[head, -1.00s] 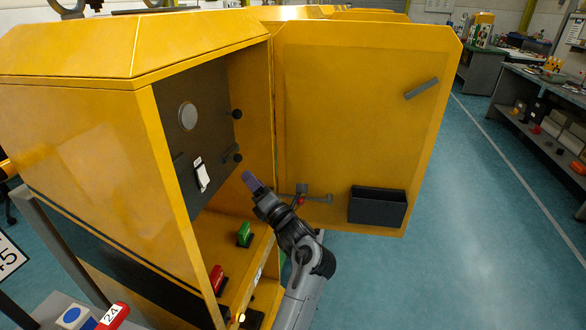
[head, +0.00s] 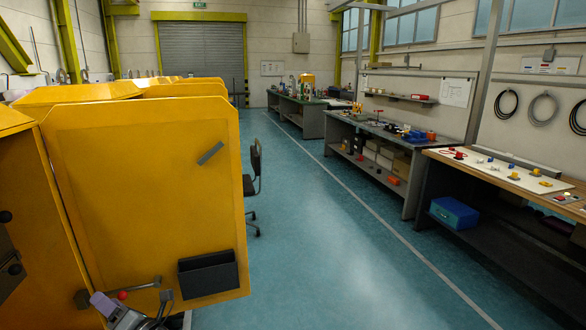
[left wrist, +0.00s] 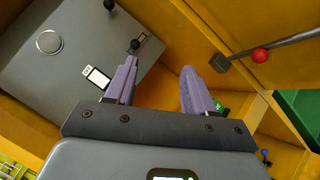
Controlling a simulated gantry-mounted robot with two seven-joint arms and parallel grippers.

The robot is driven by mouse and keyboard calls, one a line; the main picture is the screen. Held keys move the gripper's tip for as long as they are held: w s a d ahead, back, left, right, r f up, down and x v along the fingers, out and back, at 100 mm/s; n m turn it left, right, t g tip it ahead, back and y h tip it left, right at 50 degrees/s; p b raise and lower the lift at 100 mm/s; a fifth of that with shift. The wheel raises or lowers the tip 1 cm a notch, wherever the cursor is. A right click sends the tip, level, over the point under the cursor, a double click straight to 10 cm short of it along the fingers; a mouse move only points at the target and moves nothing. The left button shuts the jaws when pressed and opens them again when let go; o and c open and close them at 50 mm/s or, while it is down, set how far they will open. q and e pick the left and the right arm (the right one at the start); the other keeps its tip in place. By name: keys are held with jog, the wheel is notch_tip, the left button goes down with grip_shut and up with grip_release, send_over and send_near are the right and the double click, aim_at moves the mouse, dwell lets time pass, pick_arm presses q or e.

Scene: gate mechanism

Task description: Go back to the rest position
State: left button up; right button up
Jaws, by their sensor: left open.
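My left gripper (left wrist: 156,85) is open and empty in the left wrist view, its two purple fingers apart. Beyond it is the inside of the yellow cabinet, with a grey panel (left wrist: 62,78) that carries a round disc, black knobs and a white tag (left wrist: 96,77). In the head view only the end of my left gripper (head: 103,303) shows at the bottom left, in front of the open cabinet door (head: 150,170). A lever with a red ball (left wrist: 260,56) is to the right of the fingers. My right gripper is in neither view.
The open door has a black bin (head: 208,274) and a grey handle (head: 210,153). A chair (head: 252,180) stands behind it. Workbenches (head: 378,140) line the right side; a blue box (head: 454,213) sits on a lower shelf. The blue floor between is clear.

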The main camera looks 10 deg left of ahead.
pick_arm(q)
jog(key=s+d+f+m+t+h+p, duration=0.35)
jog(key=s+f+m+t+h, duration=0.5)
jog(key=f+m, duration=0.45)
jog(key=s+d+f+m+g+h+p, duration=0.1)
jog(key=s+d+f+m+h, duration=0.15)
jog(key=d+m, duration=0.3)
jog(key=s+d+f+m+g+h, duration=0.1)
jog(key=s+d+m+h, duration=0.35)
jog(key=d, duration=0.25)
jog(key=s+d+f+m+g+h+p, duration=0.1)
jog(key=s+d+f+m+h, duration=0.15)
jog(key=d+m, duration=0.35)
jog(key=s+d+m+g+h, duration=0.2)
jog(key=s+d+m+g, duration=0.45)
jog(key=s+m, duration=0.45)
notch_tip(320, 180, up, 39)
jog(key=w+m+p, duration=0.1)
jog(key=p, duration=3.6)
jog(key=shift+f+p, duration=0.15)
jog(key=shift+p, duration=0.2)
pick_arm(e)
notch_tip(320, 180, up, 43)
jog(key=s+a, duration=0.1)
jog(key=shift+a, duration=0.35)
